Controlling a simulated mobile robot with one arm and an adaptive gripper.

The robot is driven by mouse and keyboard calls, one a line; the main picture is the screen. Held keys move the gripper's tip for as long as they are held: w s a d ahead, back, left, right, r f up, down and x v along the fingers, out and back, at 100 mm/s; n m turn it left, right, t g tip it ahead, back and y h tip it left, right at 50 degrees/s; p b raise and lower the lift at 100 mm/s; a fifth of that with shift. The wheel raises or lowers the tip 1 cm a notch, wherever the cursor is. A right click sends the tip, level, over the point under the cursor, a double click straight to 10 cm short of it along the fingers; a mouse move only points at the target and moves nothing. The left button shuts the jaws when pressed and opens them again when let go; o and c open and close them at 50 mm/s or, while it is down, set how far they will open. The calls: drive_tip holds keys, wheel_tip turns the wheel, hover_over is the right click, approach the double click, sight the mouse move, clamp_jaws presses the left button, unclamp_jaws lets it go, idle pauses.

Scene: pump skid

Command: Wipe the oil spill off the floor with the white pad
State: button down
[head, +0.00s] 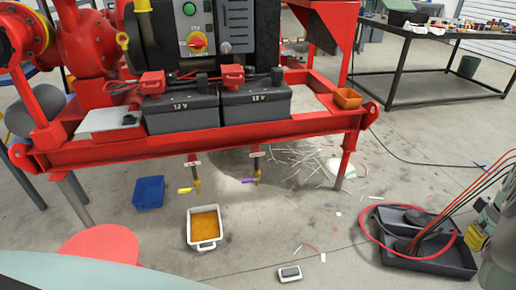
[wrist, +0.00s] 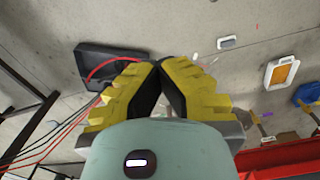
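A small white block with a dark grey top (head: 290,273), which may be the white pad, lies on the floor at the bottom centre of the head view. It also shows at the upper right of the wrist view (wrist: 227,42). A white tray of amber liquid (head: 204,244) stands on the floor beside it, under the skid's front edge. I cannot make out a clear oil spill on the bare floor. My gripper (wrist: 160,64) shows only in the wrist view. Its yellow fingers meet at the tips with nothing between them, and it is apart from the block.
The red skid (head: 240,136) spans the back, with valves hanging beneath. A blue bin (head: 148,193) stands left of the tray. A black tray with a red hose (head: 440,262) is at right. White strips litter the floor behind. The floor between block and black tray is mostly clear.

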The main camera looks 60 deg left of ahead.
wheel_tip(320, 180, down, 9)
drive_tip(key=s+a+n+b, duration=0.1)
drive_tip(key=s+b, duration=0.1)
drive_tip(key=b, duration=0.1)
drive_tip(key=shift+s+a+n+b, duration=0.2)
drive_tip(key=shift+n+b, duration=0.2)
idle(0.4)
